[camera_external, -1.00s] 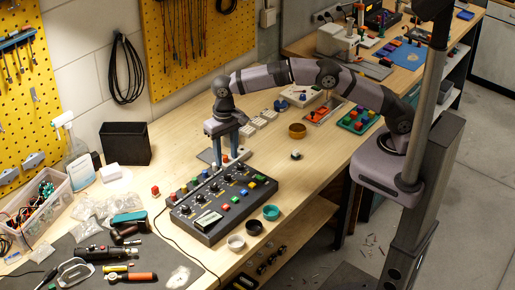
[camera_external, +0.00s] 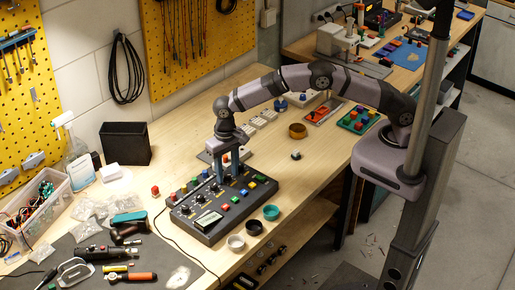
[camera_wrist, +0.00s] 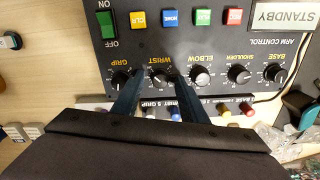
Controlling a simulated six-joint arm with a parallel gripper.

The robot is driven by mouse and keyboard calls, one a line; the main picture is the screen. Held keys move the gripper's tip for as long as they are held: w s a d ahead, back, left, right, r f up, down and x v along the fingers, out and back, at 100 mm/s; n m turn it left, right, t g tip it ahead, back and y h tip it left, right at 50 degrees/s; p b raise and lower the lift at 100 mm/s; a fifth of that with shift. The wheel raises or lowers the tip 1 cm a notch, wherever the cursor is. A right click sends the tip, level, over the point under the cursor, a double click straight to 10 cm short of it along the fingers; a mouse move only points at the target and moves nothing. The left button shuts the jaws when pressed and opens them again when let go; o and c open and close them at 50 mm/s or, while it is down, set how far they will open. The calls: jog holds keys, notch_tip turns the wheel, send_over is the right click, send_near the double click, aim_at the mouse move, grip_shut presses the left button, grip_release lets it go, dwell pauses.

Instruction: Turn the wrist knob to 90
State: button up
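The black control panel (camera_external: 225,232) lies on the bench with a row of knobs. In the wrist view it appears upside down, and the knob under the WRIST label (camera_wrist: 160,80) sits between my fingers. My gripper (camera_wrist: 157,80) is open, with one blue-grey finger on each side of that knob. It also shows over the far end of the knob row in the external view (camera_external: 230,172). I cannot tell whether the fingers touch the knob. The exact pointer angle is too small to read.
The GRIP knob (camera_wrist: 121,79) and ELBOW knob (camera_wrist: 202,77) stand close on either side of my fingers. A display reads STANDBY (camera_wrist: 283,16). Coloured buttons line the panel.

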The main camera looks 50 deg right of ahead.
grip_shut()
jog(key=shift+n, duration=0.4)
jog(key=n+b, duration=0.1)
jog(key=n, duration=0.4)
jog(key=shift+n+b, duration=0.3)
jog(key=shift+b, duration=0.1)
jog(key=n, duration=0.6)
jog(key=shift+b, duration=0.35)
jog(key=n, duration=0.7)
jog(key=shift+r+n, duration=0.1)
jog(key=shift+n, duration=0.2)
jog(key=n, duration=0.6)
jog(key=shift+w+a+n, duration=0.1)
jog(key=shift+n, duration=0.2)
